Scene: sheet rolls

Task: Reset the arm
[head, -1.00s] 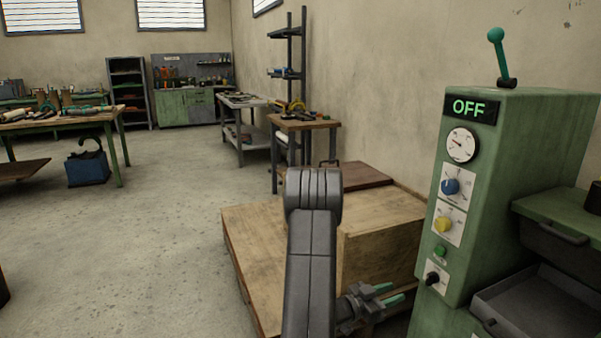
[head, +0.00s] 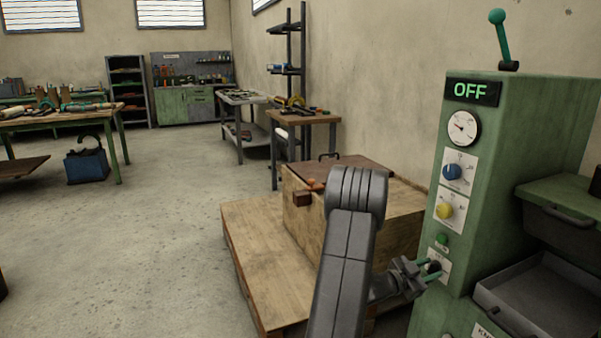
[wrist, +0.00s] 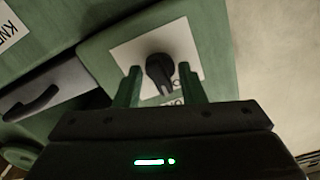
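My gripper (head: 428,272) is at the front of the green machine (head: 490,130), at its lowest black knob (head: 434,267). In the wrist view the two green fingers (wrist: 162,86) are apart, one on each side of the black knob (wrist: 160,70) on its white plate. A gap shows between the fingers and the knob, and nothing is held. My arm reaches up from the bottom middle of the head view. The machine's display (head: 473,91) reads OFF.
Above the knob are a green button (head: 442,240), a yellow knob (head: 445,210), a blue knob (head: 453,172) and a gauge (head: 463,127). A green-tipped lever (head: 500,36) stands on top. A grey tray (head: 540,290) is at right. A wooden crate (head: 300,212) stands on a pallet (head: 262,262) behind my arm.

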